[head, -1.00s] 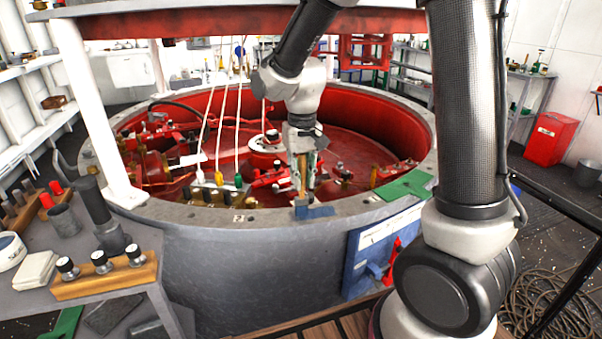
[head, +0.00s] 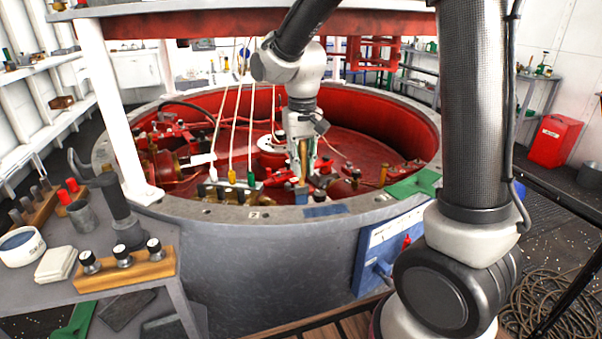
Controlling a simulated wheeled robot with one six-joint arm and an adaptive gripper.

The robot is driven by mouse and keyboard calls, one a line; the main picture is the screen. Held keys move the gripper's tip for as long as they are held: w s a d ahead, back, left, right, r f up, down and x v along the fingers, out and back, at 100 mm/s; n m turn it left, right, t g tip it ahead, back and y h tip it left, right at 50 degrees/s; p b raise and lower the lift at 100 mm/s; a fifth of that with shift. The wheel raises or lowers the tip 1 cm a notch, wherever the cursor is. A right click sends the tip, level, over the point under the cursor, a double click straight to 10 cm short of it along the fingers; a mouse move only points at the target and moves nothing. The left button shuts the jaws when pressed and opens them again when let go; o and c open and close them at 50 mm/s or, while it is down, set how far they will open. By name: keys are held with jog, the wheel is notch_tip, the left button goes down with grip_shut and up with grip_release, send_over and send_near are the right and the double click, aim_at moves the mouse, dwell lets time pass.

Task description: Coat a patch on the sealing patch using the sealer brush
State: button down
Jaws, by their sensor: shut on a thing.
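My gripper (head: 304,168) hangs over the near rim of the big round tank, shut on the sealer brush. The brush (head: 301,194) points down, with a tan handle between the fingers and a grey-blue head below them. A flat blue patch (head: 327,210), which looks like the sealing patch, lies on the near rim. The brush head is just left of and beyond the patch in the head view and appears apart from it. The exact height of the head over the rim is hard to tell.
The tank's grey rim (head: 225,213) surrounds a red basin with valves and fittings. A green cloth (head: 414,185) lies on the rim to the right. A white post (head: 125,130) stands left. A side table holds a wooden block with knobs (head: 122,272) and a white bowl (head: 20,246).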

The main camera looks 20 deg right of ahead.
aim_at(302, 141)
notch_tip(302, 141, up, 4)
jog(key=shift+r, duration=0.25)
jog(key=shift+s, duration=0.15)
dwell(0.6)
